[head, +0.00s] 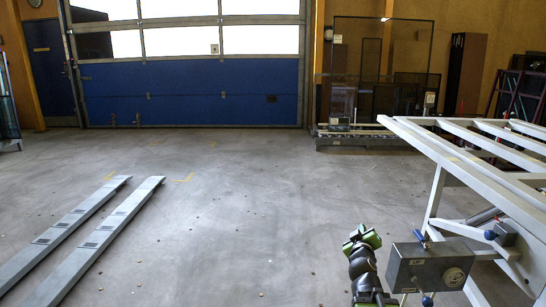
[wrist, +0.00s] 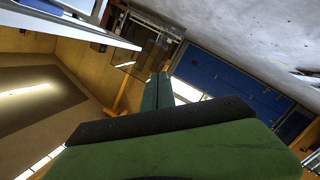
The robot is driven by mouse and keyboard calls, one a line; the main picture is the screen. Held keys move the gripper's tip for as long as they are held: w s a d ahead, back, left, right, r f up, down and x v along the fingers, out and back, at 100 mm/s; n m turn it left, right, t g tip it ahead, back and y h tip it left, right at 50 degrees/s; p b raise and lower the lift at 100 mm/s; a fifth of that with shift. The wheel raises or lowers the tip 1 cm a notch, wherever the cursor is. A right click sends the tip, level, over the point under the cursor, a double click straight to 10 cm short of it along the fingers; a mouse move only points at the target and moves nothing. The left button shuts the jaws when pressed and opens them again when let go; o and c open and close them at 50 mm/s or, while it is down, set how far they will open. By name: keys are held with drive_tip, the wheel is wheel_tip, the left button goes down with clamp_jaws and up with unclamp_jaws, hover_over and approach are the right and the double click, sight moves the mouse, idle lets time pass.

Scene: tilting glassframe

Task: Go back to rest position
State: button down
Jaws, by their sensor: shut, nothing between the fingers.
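My gripper (head: 363,238) shows at the lower right of the head view, at the end of my black and green arm. Its fingers are together, with nothing held. It is over the floor, left of the grey control box on the tilting glass frame (head: 452,160). In the wrist view, my gripper (wrist: 158,88) points away from the camera toward the far wall. That view is turned over, with floor at the upper right and ceiling at the lower left. A pale edge of the frame (wrist: 70,35) shows at its upper left.
The control box (head: 430,267) with blue knobs stands close beside my gripper. Two long grey forks (head: 100,232) lie low at the left. A blue and white roller door (head: 190,92) and a glass rack (head: 365,132) stand at the back. The middle floor is clear.

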drive_tip(key=s+a+f+m+g+y, duration=0.1)
drive_tip(key=s+a+f+g, duration=0.2)
drive_tip(key=f, duration=0.2)
drive_tip(key=s+a+f+m+g, duration=0.2)
drive_tip(key=s+f+g, duration=0.1)
drive_tip(key=f, duration=0.2)
drive_tip(key=s+a+f+m+g+y, duration=0.1)
drive_tip(key=s+a+f+g, duration=0.2)
drive_tip(key=f, duration=0.2)
drive_tip(key=s+a+f+g+y, duration=0.2)
drive_tip(key=s+a+f+g, duration=0.1)
drive_tip(key=s, duration=0.4)
drive_tip(key=s+a+f+g+y, duration=0.1)
drive_tip(key=s+a+f+g, duration=0.1)
drive_tip(key=s+a+g, duration=0.3)
wheel_tip(320, 180, up, 36)
drive_tip(key=s+d+t+p, duration=0.1)
drive_tip(key=p, duration=3.5)
drive_tip(key=shift+d+r+p, duration=0.2)
drive_tip(key=shift+d+p, duration=0.1)
drive_tip(key=shift+p, duration=0.1)
